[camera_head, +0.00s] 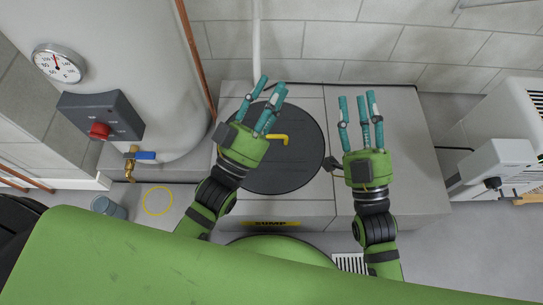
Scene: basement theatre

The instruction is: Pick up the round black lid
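The round black lid (300,165) lies flat on a grey block behind a yellow "SUMP" label. A yellow bent handle (279,138) sticks up from it. My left gripper (265,100) is over the lid's upper left part, its teal fingers spread and empty, just left of the handle. The hand and forearm hide the lid's left side. My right gripper (360,108) is right of the lid, over the bare grey top, with its fingers apart and nothing between them. I cannot tell how high either hand is above the surface.
A white tank with a gauge (58,63), a red-knobbed control box (100,117) and a blue-handled valve (140,155) stands at the left. A white unit (497,160) stands at the right. A bucket (109,207) is on the floor. The block's right top (415,140) is clear.

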